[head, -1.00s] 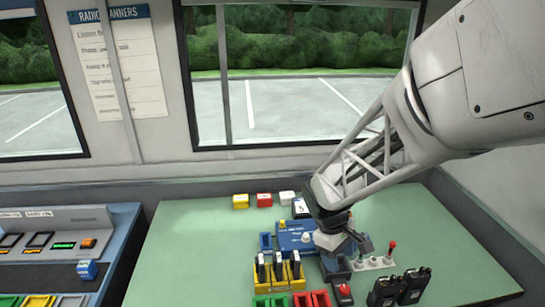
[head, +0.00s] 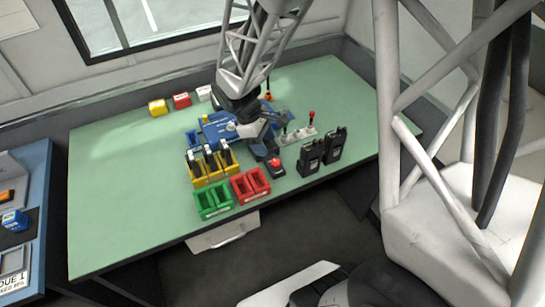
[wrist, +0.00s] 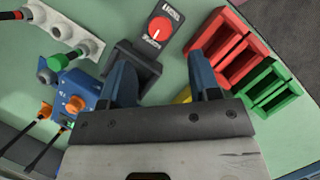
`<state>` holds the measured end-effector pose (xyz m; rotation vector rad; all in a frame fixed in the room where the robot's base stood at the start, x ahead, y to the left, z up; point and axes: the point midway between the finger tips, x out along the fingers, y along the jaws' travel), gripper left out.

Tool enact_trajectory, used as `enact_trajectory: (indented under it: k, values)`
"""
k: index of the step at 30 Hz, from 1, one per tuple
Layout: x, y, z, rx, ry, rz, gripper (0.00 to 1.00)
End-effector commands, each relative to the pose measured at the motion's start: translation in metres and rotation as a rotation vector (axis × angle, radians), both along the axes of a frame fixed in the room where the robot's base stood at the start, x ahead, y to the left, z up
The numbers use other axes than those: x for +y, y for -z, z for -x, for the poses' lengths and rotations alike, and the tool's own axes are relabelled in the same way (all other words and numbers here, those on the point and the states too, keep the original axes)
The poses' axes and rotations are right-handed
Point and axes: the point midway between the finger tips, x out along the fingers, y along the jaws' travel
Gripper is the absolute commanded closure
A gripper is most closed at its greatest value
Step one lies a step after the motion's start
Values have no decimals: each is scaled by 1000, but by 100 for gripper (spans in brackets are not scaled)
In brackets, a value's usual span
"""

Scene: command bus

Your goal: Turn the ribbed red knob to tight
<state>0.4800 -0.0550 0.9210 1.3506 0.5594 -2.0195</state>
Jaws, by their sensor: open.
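The red knob (wrist: 159,27) sits on a dark plate with white lettering at the top middle of the wrist view. A white pointer line on its face points toward the lower lettering, which is too small to read surely. In the head view the knob (head: 276,161) is near the table's front edge, right of the red bins. My gripper (wrist: 160,62) is open and empty, its two blue fingers apart and short of the knob in the picture. In the head view my gripper (head: 265,143) hangs just behind the knob, and its fingertips are partly hidden.
A dark open holder (wrist: 132,65) stands beside the knob. Red bins (head: 251,185), green bins (head: 213,200) and yellow bins (head: 210,170) are to the left. Two black radios (head: 322,152) stand upright to the right. A blue box (head: 217,127) lies behind. The table's left side is clear.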

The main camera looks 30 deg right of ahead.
Motion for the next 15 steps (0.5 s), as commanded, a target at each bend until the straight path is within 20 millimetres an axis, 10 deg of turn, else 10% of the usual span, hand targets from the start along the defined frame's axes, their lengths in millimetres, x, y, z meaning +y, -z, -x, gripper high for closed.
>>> enact_trajectory:
  k: [15]
  values:
    - [-15, 52, 16, 3, 2, 0, 44]
